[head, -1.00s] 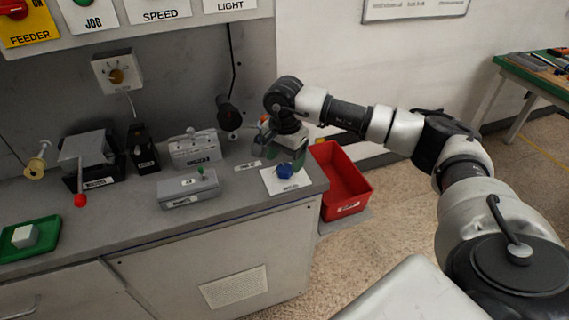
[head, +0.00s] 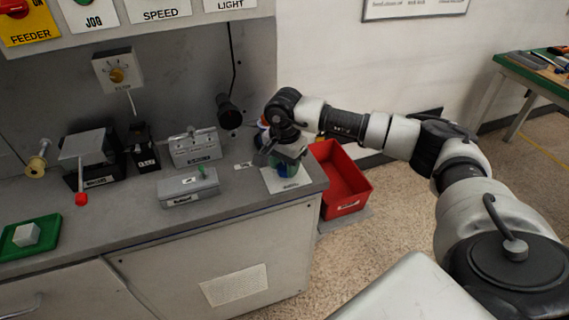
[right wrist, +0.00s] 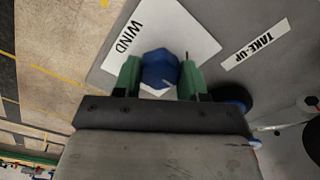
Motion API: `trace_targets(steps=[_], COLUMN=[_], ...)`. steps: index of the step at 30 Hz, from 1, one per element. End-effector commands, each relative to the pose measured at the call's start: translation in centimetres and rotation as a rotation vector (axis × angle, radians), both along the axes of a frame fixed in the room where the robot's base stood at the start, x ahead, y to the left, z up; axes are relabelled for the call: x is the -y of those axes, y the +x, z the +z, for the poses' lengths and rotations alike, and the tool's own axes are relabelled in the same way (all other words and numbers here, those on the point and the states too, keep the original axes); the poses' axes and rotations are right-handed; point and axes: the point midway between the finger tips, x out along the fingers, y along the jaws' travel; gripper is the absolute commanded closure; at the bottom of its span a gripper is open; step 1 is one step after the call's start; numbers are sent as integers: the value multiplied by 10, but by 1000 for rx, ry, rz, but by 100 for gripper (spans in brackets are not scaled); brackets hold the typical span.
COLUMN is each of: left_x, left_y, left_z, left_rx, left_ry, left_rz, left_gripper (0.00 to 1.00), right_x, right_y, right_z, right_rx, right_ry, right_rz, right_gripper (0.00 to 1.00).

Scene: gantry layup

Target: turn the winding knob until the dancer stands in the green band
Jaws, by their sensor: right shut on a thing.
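The winding knob is a blue faceted knob (right wrist: 160,68) on a white plate marked WIND (right wrist: 185,30) in the right wrist view. My right gripper (right wrist: 160,75) has its green fingers on either side of the knob and is shut on it. In the head view my right gripper (head: 284,168) is over the white plate (head: 292,184) at the counter's right end, mostly hiding the knob. A grey box with a slotted face (head: 195,148) stands left of it; its label is too small to read. I cannot make out the dancer or a green band. My left gripper is not in view.
A grey box with a small green lever (head: 188,186) sits left of the knob. A red bin (head: 343,180) stands beyond the counter's right end. Further left are a red-tipped lever (head: 81,199) and a green tray (head: 14,248). A TAKE-UP label (right wrist: 255,43) lies beside the plate.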

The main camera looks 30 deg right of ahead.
Motion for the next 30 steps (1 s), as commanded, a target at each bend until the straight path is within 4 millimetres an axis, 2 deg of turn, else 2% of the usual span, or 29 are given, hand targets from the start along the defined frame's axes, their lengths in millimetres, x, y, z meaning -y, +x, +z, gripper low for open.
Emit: trace_targets(steps=[11, 30], left_x=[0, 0], left_y=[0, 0], left_z=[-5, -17], left_rx=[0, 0], left_ry=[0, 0], left_rz=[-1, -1], left_gripper=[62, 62], right_x=[0, 0], right_y=[0, 1], right_z=[-1, 0], right_rx=[0, 2], right_ry=[0, 1], right_rz=[-130, -715], right_gripper=[82, 82])
